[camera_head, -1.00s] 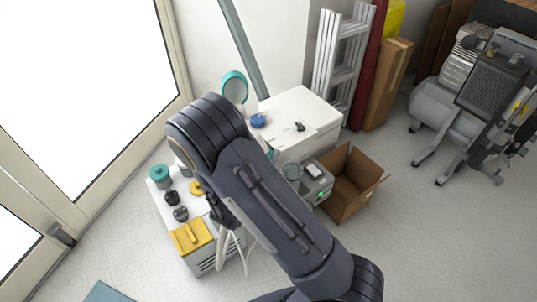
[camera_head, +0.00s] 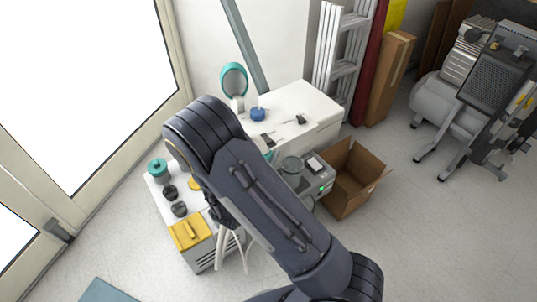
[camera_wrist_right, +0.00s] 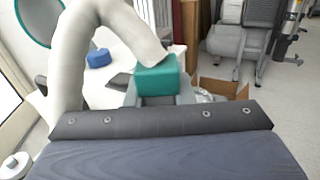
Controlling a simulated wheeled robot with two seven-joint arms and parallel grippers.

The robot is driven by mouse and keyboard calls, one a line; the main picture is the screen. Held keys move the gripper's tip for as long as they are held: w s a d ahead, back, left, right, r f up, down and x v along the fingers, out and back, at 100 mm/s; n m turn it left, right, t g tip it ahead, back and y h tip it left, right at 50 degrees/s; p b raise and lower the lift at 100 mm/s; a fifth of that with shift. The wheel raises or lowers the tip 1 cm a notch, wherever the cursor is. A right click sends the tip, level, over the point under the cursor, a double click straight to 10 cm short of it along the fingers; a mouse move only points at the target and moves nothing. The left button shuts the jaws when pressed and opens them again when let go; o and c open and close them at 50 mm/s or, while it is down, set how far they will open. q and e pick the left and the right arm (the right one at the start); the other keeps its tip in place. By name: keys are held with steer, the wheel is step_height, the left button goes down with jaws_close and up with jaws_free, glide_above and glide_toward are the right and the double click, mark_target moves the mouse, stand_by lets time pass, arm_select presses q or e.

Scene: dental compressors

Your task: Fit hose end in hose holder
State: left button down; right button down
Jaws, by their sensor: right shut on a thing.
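In the right wrist view, my right gripper (camera_wrist_right: 158,99) is shut on the teal hose end (camera_wrist_right: 157,77). A thick off-white hose (camera_wrist_right: 84,38) runs from the hose end and loops up and down to the left. The hose end is held up in front of the white cabinet. In the head view my right arm hides most of the gripper; a bit of teal (camera_head: 267,154) shows past the arm's edge. I cannot make out the hose holder for certain in either view. My left gripper is not in view.
A white cabinet (camera_head: 320,108) carries a blue jar (camera_head: 258,114) and a round teal-rimmed piece (camera_head: 233,77). A grey unit with a green light (camera_head: 320,189) and an open cardboard box (camera_head: 358,190) stand beside it. A yellow-topped unit (camera_head: 189,233) is at the left.

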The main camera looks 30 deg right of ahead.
steer(key=shift+f, duration=0.15)
steer(key=shift+f+b, duration=0.85)
steer(key=shift+f, duration=0.15)
steer(key=c, duration=1.2)
jaws_free()
steer(key=shift+o, duration=0.2)
steer(key=p+v, duration=0.1)
steer(key=v, duration=0.7)
steer(key=shift+p, duration=0.3)
